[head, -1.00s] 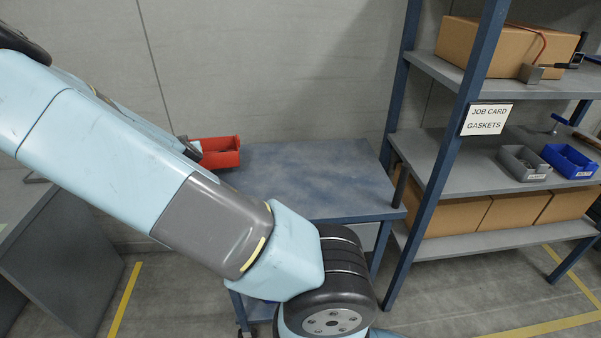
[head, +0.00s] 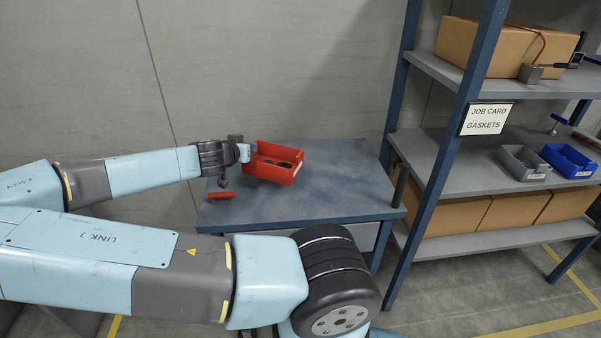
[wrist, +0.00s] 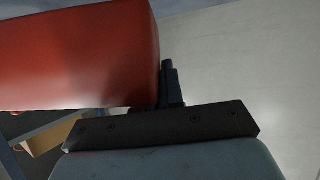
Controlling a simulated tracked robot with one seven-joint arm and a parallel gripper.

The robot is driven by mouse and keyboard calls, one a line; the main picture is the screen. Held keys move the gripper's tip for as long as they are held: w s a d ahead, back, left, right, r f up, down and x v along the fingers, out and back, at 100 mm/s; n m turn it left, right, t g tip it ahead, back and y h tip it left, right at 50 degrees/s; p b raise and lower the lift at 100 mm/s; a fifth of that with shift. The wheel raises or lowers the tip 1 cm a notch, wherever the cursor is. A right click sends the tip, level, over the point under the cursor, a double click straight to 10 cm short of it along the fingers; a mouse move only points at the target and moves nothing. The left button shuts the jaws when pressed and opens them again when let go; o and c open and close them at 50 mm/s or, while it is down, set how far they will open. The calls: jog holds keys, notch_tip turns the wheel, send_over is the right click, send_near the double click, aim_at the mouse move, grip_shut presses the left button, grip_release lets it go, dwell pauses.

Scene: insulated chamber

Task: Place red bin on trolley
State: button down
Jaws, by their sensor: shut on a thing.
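The red bin (head: 275,166) is over the blue-grey top of the trolley (head: 345,190), toward its back. It is roughly upright and has dark items inside and a white label on its front. My gripper (head: 249,151) is shut on the bin's left side. I cannot tell whether the bin's underside touches the trolley top. In the wrist view the bin's red wall (wrist: 80,55) fills the upper left, against my gripper's dark finger (wrist: 172,85). The bin hides the other finger.
A small flat red piece (head: 221,195) shows at the trolley's left. A shelf rack (head: 455,150) with cartons, a grey bin (head: 523,163) and a blue bin (head: 569,161) stands at the right. The right part of the trolley top is clear. A wall is close behind.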

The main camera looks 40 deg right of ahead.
jog(key=s+d+r+m+g+h, duration=0.2)
jog(key=s+d+r+m+g, duration=0.2)
jog(key=s+d+r, duration=0.3)
jog(key=w+f, duration=0.1)
jog(key=w, duration=0.1)
jog(key=w+a+f, duration=0.1)
jog(key=w, duration=0.2)
jog(key=w+a+f, duration=0.1)
jog(key=w+f, duration=0.1)
jog(key=w, duration=0.1)
jog(key=shift+w, duration=0.25)
jog(key=w+f, duration=0.1)
jog(key=f, duration=0.1)
jog(key=w+f, duration=0.1)
jog(key=w, duration=0.1)
jog(key=w+f, duration=0.1)
jog(key=f, duration=0.1)
jog(key=shift+w+a+f, duration=0.15)
jog(key=shift+w+f, duration=0.15)
jog(key=shift+f, duration=1.6)
jog(key=c, duration=1.3)
grip_release()
jog(key=shift+o, duration=0.2)
